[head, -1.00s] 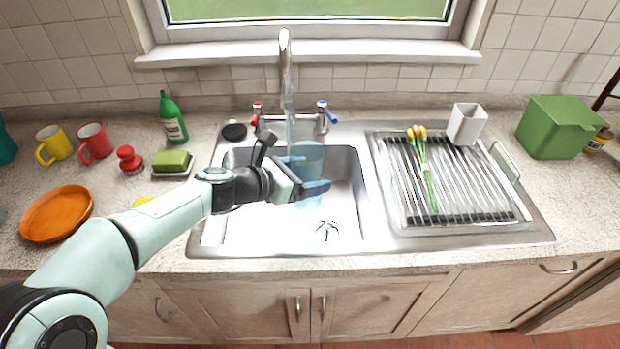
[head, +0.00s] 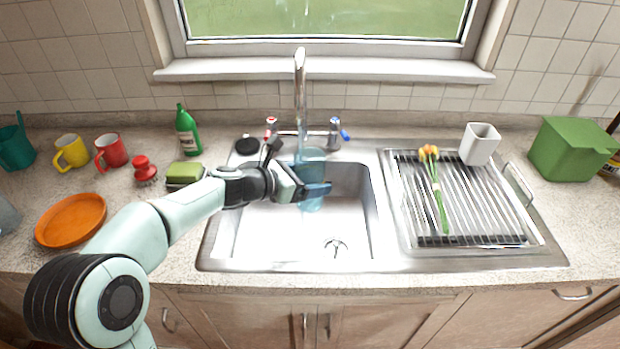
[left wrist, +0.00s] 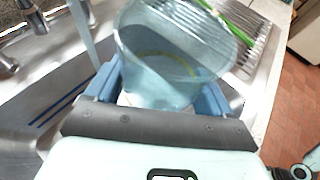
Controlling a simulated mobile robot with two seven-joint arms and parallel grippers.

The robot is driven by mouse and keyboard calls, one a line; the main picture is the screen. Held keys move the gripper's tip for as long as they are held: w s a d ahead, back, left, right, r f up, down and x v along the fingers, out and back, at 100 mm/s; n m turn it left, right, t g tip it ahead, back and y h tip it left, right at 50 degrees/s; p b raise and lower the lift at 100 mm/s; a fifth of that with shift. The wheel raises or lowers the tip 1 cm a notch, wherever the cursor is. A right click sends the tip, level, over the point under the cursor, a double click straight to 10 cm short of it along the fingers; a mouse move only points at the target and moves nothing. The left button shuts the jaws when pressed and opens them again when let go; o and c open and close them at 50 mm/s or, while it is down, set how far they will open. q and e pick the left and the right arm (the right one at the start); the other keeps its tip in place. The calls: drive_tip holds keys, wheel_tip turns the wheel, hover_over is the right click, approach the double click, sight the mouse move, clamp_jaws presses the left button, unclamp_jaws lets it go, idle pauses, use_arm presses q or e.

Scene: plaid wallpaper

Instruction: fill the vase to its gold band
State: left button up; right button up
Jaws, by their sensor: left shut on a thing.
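The vase (head: 311,168) is a translucent blue glass vessel held over the left part of the sink, below the tap (head: 300,75). My left gripper (head: 310,192) is shut on it. The left wrist view shows the vase (left wrist: 178,40) between the two blue fingers (left wrist: 160,95), with a yellowish band (left wrist: 165,62) seen through the glass. A pale water stream (left wrist: 84,22) runs down beside the vase's left side in that view; whether it enters the mouth is unclear. I cannot make out the water level. My right gripper is out of view.
The sink basin (head: 345,215) is otherwise clear. A drying rack (head: 470,205) at right holds tulips (head: 437,185) and a white cup (head: 479,145). A green bottle (head: 187,130), sponge (head: 185,172), mugs and an orange plate (head: 70,220) stand left. A green bin (head: 573,148) is far right.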

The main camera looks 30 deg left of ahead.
use_arm(q)
drive_tip(key=w+a+p, duration=0.4)
drive_tip(key=w+a, duration=0.1)
drive_tip(key=shift+a+p, duration=0.3)
drive_tip(key=shift+p, duration=0.05)
idle(0.4)
idle(6.8)
